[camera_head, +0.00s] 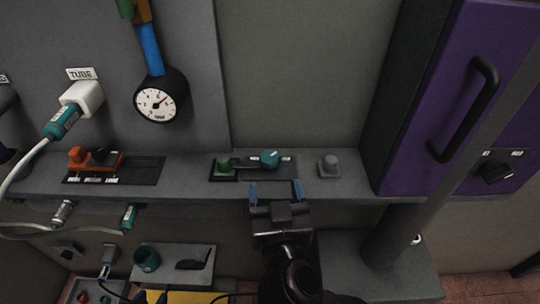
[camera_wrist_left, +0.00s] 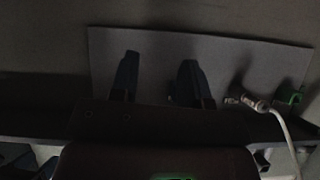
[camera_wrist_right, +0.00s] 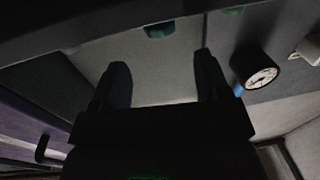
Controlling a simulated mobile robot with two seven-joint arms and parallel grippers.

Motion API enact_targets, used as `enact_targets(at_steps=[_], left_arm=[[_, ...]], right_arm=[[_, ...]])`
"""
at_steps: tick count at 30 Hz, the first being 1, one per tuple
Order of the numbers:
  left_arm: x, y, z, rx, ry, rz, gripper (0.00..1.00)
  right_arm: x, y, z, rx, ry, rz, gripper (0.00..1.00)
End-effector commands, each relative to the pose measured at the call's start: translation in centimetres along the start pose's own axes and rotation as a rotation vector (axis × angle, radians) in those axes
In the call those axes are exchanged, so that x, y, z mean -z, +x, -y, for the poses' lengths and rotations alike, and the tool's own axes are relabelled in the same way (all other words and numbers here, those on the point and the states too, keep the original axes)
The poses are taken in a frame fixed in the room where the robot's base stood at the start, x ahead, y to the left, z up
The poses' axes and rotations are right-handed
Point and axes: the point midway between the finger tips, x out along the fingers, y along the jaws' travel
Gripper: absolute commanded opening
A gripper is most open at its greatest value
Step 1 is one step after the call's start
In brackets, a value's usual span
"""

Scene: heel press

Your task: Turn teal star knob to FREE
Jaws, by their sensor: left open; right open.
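The teal star knob (camera_head: 269,159) sits on a small labelled plate on the grey shelf. Its labels are too small to read, so I cannot tell its setting. It also shows at the top of the right wrist view (camera_wrist_right: 160,31), partly cut by a dark band. My right gripper (camera_head: 276,190) is open and empty at the shelf's front edge, just in front of the knob and apart from it.
A green knob (camera_head: 224,163) stands just left of the teal one, and a grey knob (camera_head: 329,165) to the right. A gauge (camera_head: 160,103) hangs on the wall. An orange valve (camera_head: 90,158), a white cable (camera_head: 22,166) and a purple door (camera_head: 455,100) are further out.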

Motion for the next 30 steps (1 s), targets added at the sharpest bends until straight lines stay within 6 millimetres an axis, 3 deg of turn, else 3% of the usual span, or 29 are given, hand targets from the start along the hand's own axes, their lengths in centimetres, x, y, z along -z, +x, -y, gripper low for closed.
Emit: enact_targets(at_steps=[9,15,29,30], left_arm=[[-0.7,0.6,-0.2,-0.003,0.000,0.008,0.43],[-0.7,0.8,-0.3,-0.005,0.001,0.008,0.43],[0.2,1.1,-0.3,-0.007,0.003,-0.011,0.43],[0.2,1.1,-0.3,-0.007,0.004,-0.010,0.43]], right_arm=[[-0.1,5.5,0.0,-0.001,0.003,0.000,0.69],[-0.1,7.9,0.0,0.000,0.002,0.000,0.69],[0.1,9.0,0.0,0.000,0.002,-0.001,0.69],[0.1,8.9,0.0,0.000,0.002,-0.001,0.64]])
